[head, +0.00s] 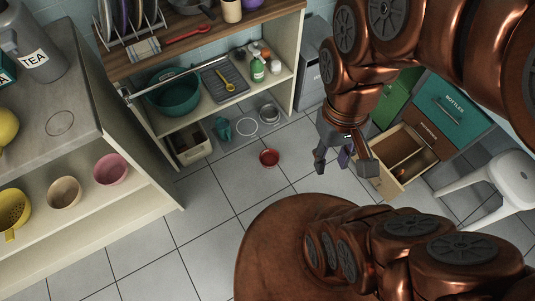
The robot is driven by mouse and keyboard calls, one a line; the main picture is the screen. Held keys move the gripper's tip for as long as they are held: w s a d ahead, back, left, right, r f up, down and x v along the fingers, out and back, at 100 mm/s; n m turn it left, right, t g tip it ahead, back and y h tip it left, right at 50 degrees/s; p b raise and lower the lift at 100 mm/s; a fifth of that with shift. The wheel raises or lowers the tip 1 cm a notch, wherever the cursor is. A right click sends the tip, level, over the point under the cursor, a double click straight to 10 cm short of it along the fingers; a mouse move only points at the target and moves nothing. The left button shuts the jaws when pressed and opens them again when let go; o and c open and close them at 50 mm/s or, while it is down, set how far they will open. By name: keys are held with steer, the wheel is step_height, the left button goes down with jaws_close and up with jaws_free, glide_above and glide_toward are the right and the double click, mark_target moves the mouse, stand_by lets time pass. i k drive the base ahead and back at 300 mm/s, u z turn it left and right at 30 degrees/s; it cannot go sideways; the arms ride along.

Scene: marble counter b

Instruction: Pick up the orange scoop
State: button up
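My gripper (343,160) hangs above the floor at the right of centre, with its two fingers spread apart and nothing seen between them. A small orange-yellow thing (404,174) lies in the open wooden drawer (397,148) just right of my gripper; it may be the orange scoop, but it is too small and partly hidden to tell. A yellow-orange spoon-like utensil (229,86) lies on a dark ribbed tray (216,93) on the shelf at the back. My gripper is apart from both.
A white stool (495,185) stands at right. A red spoon (187,35) lies on the back counter. Left shelves hold yellow, beige and pink bowls (110,170). The floor between is mostly clear.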

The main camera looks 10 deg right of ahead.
mark_target(397, 176)
steer(key=z, duration=1.3)
steer(key=k, duration=1.5)
steer(key=z, duration=0.4)
steer(key=i, duration=1.8)
steer(key=u, duration=0.65)
